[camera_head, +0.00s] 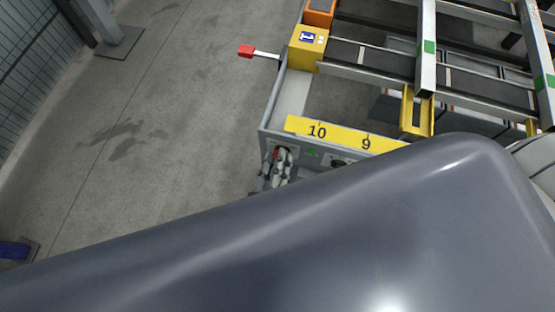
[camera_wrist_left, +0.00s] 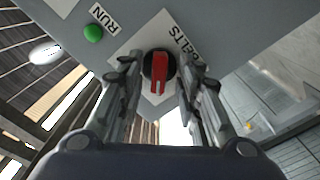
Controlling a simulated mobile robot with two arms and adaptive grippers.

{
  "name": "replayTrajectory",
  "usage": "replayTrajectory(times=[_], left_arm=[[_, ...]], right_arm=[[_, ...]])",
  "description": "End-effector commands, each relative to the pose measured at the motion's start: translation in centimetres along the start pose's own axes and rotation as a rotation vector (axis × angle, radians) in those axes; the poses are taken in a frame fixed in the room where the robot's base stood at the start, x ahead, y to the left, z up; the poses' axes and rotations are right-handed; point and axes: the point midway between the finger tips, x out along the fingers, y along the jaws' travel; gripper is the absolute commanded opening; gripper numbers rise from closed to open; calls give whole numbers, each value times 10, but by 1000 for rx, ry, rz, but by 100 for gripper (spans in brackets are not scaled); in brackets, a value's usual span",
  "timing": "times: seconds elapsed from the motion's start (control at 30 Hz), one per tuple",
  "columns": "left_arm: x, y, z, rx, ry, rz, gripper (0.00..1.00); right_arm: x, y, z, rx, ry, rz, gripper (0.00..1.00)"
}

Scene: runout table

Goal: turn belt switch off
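The belt switch (camera_wrist_left: 158,70) is a red rotary handle on a dark round base. It sits on a white plate marked BELTS on the grey panel. In the left wrist view its red handle is between the two fingers of my left gripper (camera_wrist_left: 160,80), which are apart on either side of it. I cannot tell whether they touch it. My right gripper is not in view.
A green button (camera_wrist_left: 93,33) marked RUN is beside the switch plate. A yellow strip (camera_head: 342,134) numbered 10 and 9 runs along the table end above the panel. A red-tipped lever (camera_head: 246,51) sticks out left. The floor (camera_head: 150,120) left is clear.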

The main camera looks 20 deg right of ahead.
Motion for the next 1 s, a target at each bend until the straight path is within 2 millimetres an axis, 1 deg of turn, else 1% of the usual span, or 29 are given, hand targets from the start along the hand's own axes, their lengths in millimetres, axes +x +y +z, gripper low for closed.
replayTrajectory(times=[0.17, 0.23, 0.37, 0.47, 0.7, 0.8, 0.9, 1.0], left_arm=[[1, 1, -1, 2, 2, 2, 32], [0, 1, -1, 2, 2, 2, 32], [-10, 0, 0, 2, 1, 1, 32], [-28, 0, 0, 2, -2, 0, 32], [-80, 0, 0, 2, -2, 0, 32], [-97, 0, 0, 2, -2, 0, 32], [-110, 0, 0, 1, 0, 0, 32], [-117, 0, 0, 2, 1, 1, 32]], right_arm=[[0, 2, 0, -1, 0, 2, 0], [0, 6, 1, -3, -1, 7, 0], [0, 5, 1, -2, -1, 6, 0], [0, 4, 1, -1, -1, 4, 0], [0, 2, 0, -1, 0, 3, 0], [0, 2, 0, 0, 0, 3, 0], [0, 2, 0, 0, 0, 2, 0], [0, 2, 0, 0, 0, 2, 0]])
